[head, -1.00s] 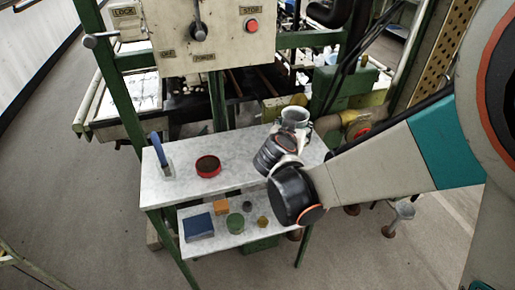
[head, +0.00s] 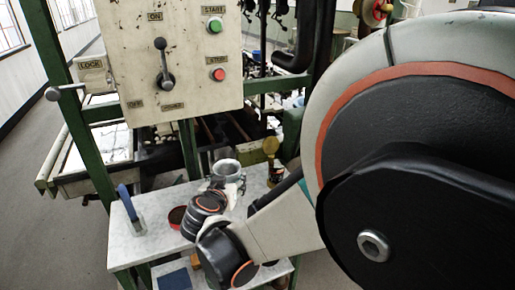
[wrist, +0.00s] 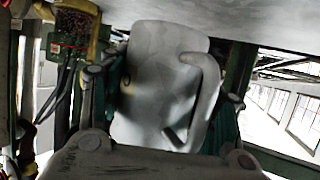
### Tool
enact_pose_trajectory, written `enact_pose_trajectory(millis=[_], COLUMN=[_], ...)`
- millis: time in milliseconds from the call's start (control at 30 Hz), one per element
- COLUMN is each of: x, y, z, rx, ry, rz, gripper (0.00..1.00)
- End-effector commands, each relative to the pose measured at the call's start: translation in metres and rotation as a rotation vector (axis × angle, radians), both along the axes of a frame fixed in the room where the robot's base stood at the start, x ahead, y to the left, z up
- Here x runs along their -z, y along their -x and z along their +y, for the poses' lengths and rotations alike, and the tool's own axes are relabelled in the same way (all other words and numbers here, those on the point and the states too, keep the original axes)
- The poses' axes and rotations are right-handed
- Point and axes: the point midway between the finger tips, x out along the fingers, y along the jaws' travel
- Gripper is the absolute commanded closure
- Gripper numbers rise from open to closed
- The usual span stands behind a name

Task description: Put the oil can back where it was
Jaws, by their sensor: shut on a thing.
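The oil can, a grey metal can with an open round mouth (head: 228,167), is at the end of my arm in the head view. My gripper (head: 228,184) is shut on it and hides its lower part. In the wrist view the can's pale grey body and loop handle (wrist: 190,65) fill the middle, between the two fingers of my gripper (wrist: 160,100). The can shows over the back right part of the pale tabletop (head: 160,240). I cannot tell whether its base touches the top.
A red-rimmed round dish (head: 177,213) is left of my gripper. A blue-handled tool (head: 130,208) stands at the table's left end. A lower shelf holds a blue box (head: 176,280). The machine's control panel (head: 170,60) rises behind the table.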

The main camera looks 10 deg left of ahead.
Motion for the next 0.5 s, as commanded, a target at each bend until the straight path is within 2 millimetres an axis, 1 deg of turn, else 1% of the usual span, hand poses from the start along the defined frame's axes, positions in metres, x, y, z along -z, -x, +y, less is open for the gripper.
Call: enact_pose_trajectory(millis=[233,300,500], x=[0.032,0.035,0.033], y=[0.0,0.0,0.0], z=[0.0,0.0,0.0], rx=[0.0,0.0,0.0], ry=[0.0,0.0,0.0], rz=[0.0,0.0,0.0], gripper=[0.76,0.76,0.76])
